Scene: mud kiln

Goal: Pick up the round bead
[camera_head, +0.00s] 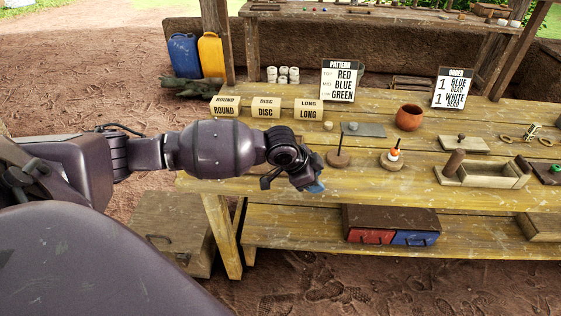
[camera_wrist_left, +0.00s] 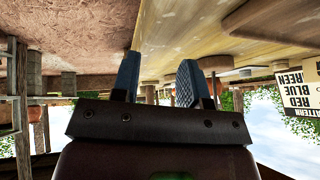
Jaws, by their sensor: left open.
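A small pale round bead (camera_head: 328,126) sits on the yellow table to the right of the long sign. Another small bluish-grey round piece (camera_head: 352,126) is on or beside a flat grey plate; which of these is the round bead I cannot tell. My left gripper (camera_head: 317,186) is at the table's front edge, nearer to me than both pieces and apart from them. In the left wrist view, which looks upside down, its two blue fingers (camera_wrist_left: 157,80) are apart with nothing between them. My right gripper is out of view.
An empty peg stand (camera_head: 338,160) and a peg (camera_head: 392,160) carrying coloured beads stand just beyond my left gripper. Signs for round (camera_head: 224,106), disc and long stand behind. A clay pot (camera_head: 409,117) and wooden box (camera_head: 484,175) are to the right.

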